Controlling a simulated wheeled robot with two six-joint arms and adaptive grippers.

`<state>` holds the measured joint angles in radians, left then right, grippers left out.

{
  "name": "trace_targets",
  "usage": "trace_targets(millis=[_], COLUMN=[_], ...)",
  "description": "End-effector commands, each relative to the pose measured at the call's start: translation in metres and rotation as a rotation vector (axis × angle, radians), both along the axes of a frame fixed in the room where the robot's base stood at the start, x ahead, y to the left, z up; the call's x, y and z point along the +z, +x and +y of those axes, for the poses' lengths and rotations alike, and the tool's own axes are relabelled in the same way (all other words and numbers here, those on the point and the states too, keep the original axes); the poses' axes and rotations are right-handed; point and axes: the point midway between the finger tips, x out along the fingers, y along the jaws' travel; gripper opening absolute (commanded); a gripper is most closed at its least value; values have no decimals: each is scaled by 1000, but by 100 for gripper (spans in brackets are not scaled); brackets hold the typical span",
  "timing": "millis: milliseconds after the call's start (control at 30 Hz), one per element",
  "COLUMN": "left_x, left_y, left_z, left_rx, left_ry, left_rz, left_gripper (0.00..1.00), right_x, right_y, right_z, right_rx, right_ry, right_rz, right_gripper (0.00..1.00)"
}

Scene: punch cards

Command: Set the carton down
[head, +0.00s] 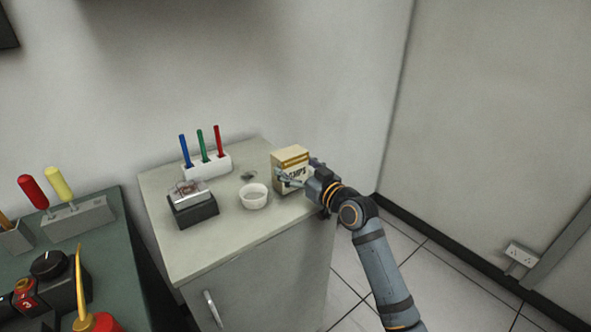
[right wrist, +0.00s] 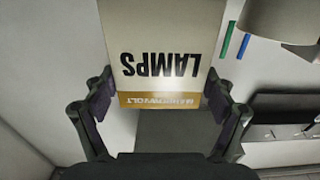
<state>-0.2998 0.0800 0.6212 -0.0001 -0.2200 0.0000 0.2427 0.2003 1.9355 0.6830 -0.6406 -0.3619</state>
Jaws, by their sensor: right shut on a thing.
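The carton (head: 291,158) is a tan box with a gold band and dark lettering, at the right end of the pale cabinet top (head: 225,235). In the right wrist view the carton (right wrist: 165,40) reads LAMPS upside down. My right gripper (head: 306,178) comes from the right and is shut on the carton, with one finger on each side of it in the right wrist view. The carton looks roughly upright; I cannot tell whether its base touches the cabinet top. My left gripper is not in view.
A white cup (head: 254,197) stands left of the carton. A white holder (head: 207,165) with blue, green and red sticks is behind, and a black block (head: 193,209) is at left. A green bench (head: 118,240) with tools lies further left. The cabinet's front middle is clear.

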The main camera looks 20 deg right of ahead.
Motion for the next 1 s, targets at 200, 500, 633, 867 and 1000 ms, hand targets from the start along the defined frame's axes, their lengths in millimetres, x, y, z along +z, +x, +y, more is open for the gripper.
trace_targets(millis=[200,500,633,867,1000], left_x=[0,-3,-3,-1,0], left_y=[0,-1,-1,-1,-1], left_z=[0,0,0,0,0], left_rx=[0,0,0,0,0], left_ry=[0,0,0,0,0], left_rz=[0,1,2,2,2], left_gripper=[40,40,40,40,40], right_x=[-4,-7,-7,-4,-5], right_y=[0,0,0,0,-14], right_z=[0,0,0,0,-7], right_rx=[0,0,0,0,-3], right_ry=[0,-1,-1,0,-6], right_rz=[-3,-1,-1,-2,-1], right_gripper=[48,100,100,100,100])
